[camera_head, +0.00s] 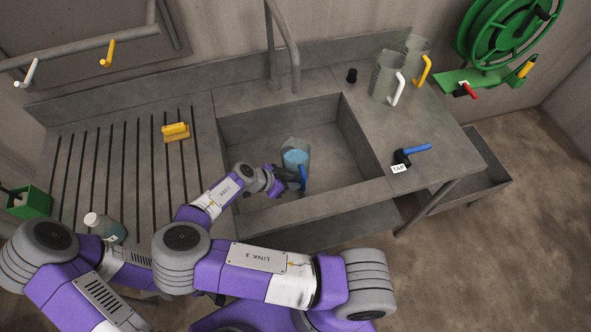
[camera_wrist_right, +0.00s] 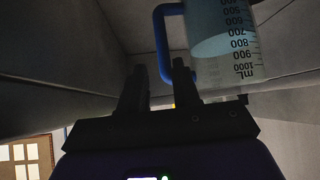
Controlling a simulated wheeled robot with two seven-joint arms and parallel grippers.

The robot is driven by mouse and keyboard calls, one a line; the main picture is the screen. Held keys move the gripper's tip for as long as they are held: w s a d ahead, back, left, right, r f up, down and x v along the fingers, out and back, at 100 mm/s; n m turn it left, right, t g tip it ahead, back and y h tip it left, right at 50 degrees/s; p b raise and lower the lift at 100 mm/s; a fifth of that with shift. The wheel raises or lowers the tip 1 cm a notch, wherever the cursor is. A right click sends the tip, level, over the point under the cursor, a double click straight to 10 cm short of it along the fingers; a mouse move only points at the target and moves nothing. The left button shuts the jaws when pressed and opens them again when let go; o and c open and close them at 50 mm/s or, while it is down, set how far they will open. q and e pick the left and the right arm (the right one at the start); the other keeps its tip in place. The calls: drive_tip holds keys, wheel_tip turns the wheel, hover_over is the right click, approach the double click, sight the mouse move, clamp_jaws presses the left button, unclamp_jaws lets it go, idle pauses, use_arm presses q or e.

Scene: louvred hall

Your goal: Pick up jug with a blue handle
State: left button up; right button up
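The jug with a blue handle (camera_head: 295,157) stands in the sink, clear-walled with pale blue contents. Its blue handle (camera_head: 303,178) faces my right gripper (camera_head: 288,182), which is down inside the sink beside it. In the right wrist view the jug (camera_wrist_right: 222,45) shows its measuring marks upside down. There my right gripper (camera_wrist_right: 160,72) has its two fingers apart with a gap between them. The handle (camera_wrist_right: 161,45) lies at the fingertips, in line with the gap; I cannot tell whether it is between them. My left gripper is not in view.
The sink (camera_head: 257,216) has raised walls around the jug. A white-handled jug (camera_head: 383,80) and a yellow-handled jug (camera_head: 414,48) stand on the right counter, near a blue tap lever (camera_head: 416,149). A yellow sponge (camera_head: 175,131) and a bottle (camera_head: 108,229) are on the left drainer.

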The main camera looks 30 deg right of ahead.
sight(304, 183)
drive_tip(key=x, duration=0.3)
drive_tip(key=b+x, duration=0.1)
drive_tip(key=x, duration=0.2)
drive_tip(key=f+x, duration=0.1)
drive_tip(key=x, duration=0.2)
drive_tip(key=shift+w+a+b, duration=0.3)
drive_tip(key=shift+a+b, duration=0.1)
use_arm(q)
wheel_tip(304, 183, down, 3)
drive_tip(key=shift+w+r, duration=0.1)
use_arm(e)
drive_tip(key=shift+r, duration=0.1)
clamp_jaws()
drive_tip(key=shift+w, duration=0.1)
idle(0.6)
